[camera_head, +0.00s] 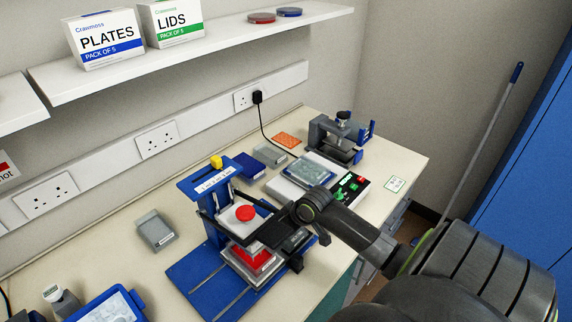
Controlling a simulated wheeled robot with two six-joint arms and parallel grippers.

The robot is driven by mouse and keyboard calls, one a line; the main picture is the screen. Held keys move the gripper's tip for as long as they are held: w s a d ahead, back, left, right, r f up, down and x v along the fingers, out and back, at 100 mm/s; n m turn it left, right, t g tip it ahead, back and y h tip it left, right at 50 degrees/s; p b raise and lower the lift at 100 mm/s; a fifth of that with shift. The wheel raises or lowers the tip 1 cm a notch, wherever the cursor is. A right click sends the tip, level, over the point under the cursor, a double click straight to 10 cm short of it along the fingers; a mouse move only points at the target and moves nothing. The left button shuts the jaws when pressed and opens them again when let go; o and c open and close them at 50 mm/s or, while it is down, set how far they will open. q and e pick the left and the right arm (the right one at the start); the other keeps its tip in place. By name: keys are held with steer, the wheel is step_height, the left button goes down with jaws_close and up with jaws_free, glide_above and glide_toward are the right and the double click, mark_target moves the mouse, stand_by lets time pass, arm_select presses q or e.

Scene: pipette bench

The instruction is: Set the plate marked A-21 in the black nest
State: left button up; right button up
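No A-21 marking is legible, so I cannot tell which piece is the plate. A grey block with a small label (157,231) sits on the bench left of the blue stand (190,278). Another grey labelled block (269,155) lies at the back. My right gripper (238,226) reaches in from the right at the blue stand. Its dark fingers lie by a white block with a red round top (240,216), above a red and white stack (252,260). Whether it grips anything is unclear. I cannot single out the black nest. My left gripper is out of view.
A balance-like device with coloured keys (351,187) carries a clear plate (312,171). A grey and blue device (338,140) stands behind it. A blue tray (143,298) is at front left. A shelf (190,55) overhangs the back.

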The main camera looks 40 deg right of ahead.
steer(key=shift+f, duration=0.2)
steer(key=o, duration=1.1)
steer(key=shift+c, duration=0.2)
steer(key=shift+r, duration=0.15)
steer(key=v, duration=1.2)
steer(key=shift+b, duration=0.35)
steer(key=shift+s, duration=0.1)
